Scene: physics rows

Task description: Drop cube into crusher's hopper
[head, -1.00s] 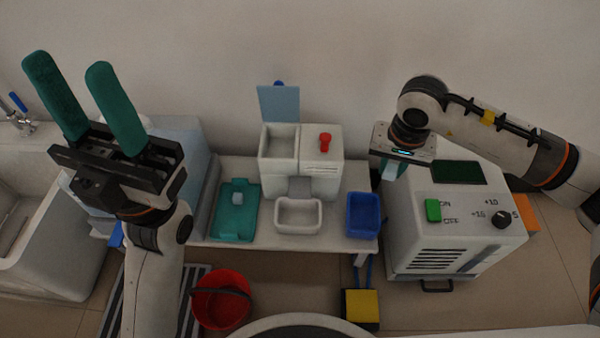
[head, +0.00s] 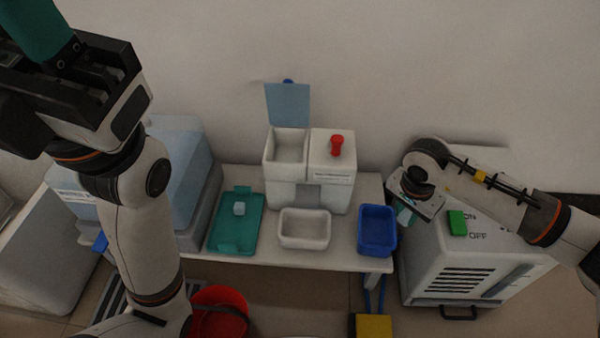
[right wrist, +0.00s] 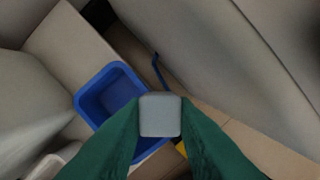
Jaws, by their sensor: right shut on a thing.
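The crusher (head: 330,170) is a white machine on the low table, with a red knob on top. Its square hopper (head: 285,148) is at the left, with the blue lid (head: 289,105) standing up open behind it. My right gripper (head: 405,212) is right of the crusher, beside the large white machine. In the right wrist view, its green fingers are shut on a pale grey cube (right wrist: 160,114), held above the floor beside the blue bin. In the head view the cube is mostly hidden. My left gripper (head: 42,32) is cut off at the upper left, its fingers apart.
A white tray (head: 304,242) sits before the crusher. A blue bin (head: 377,248) stands at the table's right end, also in the right wrist view (right wrist: 88,102). A teal tray (head: 224,240) with a pale block lies left. The large white machine (head: 430,250) stands right.

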